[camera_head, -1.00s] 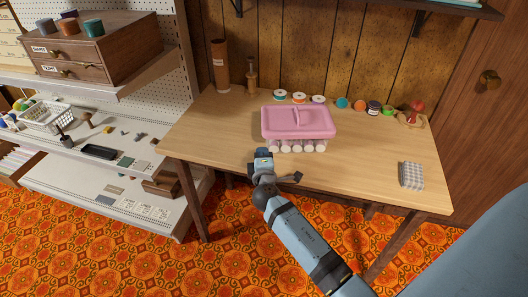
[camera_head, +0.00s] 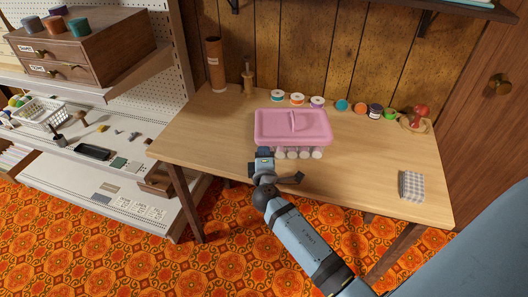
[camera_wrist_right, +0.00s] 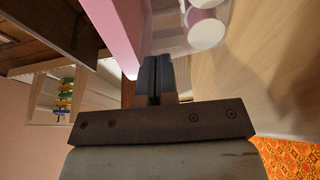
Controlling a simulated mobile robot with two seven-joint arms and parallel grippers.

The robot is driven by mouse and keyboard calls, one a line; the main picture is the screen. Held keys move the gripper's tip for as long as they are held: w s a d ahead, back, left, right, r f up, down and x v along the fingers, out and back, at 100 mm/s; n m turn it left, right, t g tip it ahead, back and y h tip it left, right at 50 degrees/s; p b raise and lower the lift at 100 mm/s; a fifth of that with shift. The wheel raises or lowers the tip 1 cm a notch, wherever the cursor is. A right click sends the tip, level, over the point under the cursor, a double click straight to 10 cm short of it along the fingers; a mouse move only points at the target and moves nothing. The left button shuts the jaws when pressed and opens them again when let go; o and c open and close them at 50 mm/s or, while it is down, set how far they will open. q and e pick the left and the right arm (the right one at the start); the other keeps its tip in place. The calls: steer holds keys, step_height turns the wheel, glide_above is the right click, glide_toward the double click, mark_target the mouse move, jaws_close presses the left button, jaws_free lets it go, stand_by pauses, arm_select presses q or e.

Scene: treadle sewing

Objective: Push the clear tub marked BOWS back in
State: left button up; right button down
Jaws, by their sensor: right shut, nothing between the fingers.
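A clear tub with a pink lid (camera_head: 292,126) sits on the wooden table, with pale round items showing through its front. I see no readable BOWS mark on it. My right gripper (camera_head: 264,153) is at the tub's front left corner, low over the table; its jaws are shut and empty. In the right wrist view the shut fingers (camera_wrist_right: 154,78) point at the tub, with the pink lid (camera_wrist_right: 116,32) to their left and the clear wall (camera_wrist_right: 168,22) ahead. I cannot tell whether they touch. My left gripper is out of view.
The table (camera_head: 205,135) has bare top left and right of the tub. Several spools and jars (camera_head: 340,105) line its back. A brown tube (camera_head: 215,65) stands at back left, a checked cloth stack (camera_head: 412,186) at front right. Shelves with drawers (camera_head: 75,50) stand left.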

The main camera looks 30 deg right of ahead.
mark_target(275, 147)
steer(key=d, duration=0.1)
steer(key=w+d, duration=0.1)
steer(key=d, duration=0.3)
steer(key=shift+w+d+b, duration=0.15)
steer(key=shift+w+b, duration=0.1)
steer(key=shift+b, duration=0.15)
